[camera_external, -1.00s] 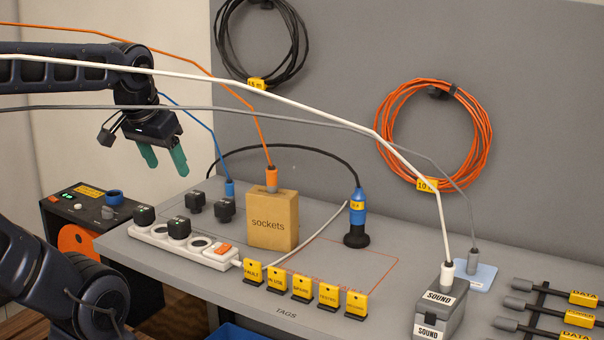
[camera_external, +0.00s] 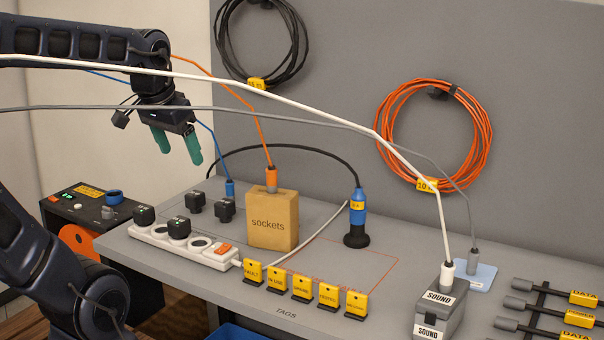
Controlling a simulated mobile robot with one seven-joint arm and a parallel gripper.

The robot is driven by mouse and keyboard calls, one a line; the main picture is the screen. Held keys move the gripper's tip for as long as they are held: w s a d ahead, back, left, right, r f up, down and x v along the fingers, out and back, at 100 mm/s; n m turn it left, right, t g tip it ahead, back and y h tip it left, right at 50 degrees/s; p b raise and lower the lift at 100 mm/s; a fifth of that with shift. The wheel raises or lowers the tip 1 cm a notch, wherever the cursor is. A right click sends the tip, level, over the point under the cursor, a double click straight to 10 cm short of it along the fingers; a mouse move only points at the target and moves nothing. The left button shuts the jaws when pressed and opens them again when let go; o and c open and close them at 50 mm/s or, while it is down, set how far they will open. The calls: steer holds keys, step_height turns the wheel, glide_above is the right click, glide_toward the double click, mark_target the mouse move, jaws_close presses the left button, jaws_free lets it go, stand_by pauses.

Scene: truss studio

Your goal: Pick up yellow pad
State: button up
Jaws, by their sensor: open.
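I cannot make out a plain yellow pad. Several yellow tags (camera_external: 302,283) with black bases stand in a row at the table's front edge, one reading FAULT (camera_external: 253,272). A tan box labelled "sockets" (camera_external: 273,221) stands behind them. My gripper (camera_external: 181,156) has teal fingers, apart and empty, pointing down. It hangs in the air at upper left, above the back left of the table and well away from the tags.
A white power strip (camera_external: 216,256) with black plugs lies at the table's left. White, grey and orange cables cross the space near my arm. A blue connector (camera_external: 357,208), a grey SOUND box (camera_external: 440,300) and a light blue card (camera_external: 484,273) stand further right.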

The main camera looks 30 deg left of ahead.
steer(key=w+a+f+m+g+h, duration=0.15)
steer(key=w+m, duration=0.25)
steer(key=w, duration=1)
steer(key=w+a+f+m+g, duration=0.1)
steer(key=w+a+f+m, duration=0.2)
steer(key=w, duration=1.1)
steer(key=w+a+f+m, duration=0.2)
steer(key=w+f, duration=0.4)
steer(key=f, duration=0.2)
steer(key=w+a+f+m+h, duration=0.1)
steer(key=w+a+f+m, duration=0.1)
steer(key=w+f, duration=0.5)
steer(key=w+a+f+m+h, duration=0.1)
steer(key=w+a+f+m, duration=0.2)
steer(key=w+f, duration=0.4)
step_height(320, 180, down, 2)
steer(key=shift+w+a+f+g+h, duration=0.1)
steer(key=shift+w+f+g+h, duration=0.05)
steer(key=shift+f+g+h, duration=0.15)
steer(key=shift+s+x, duration=0.15)
steer(key=shift+x, duration=1.25)
steer(key=shift+s+x, duration=0.1)
steer(key=shift+x, duration=1.25)
steer(key=shift+a, duration=0.15)
steer(key=shift+c, duration=0.4)
steer(key=c, duration=1)
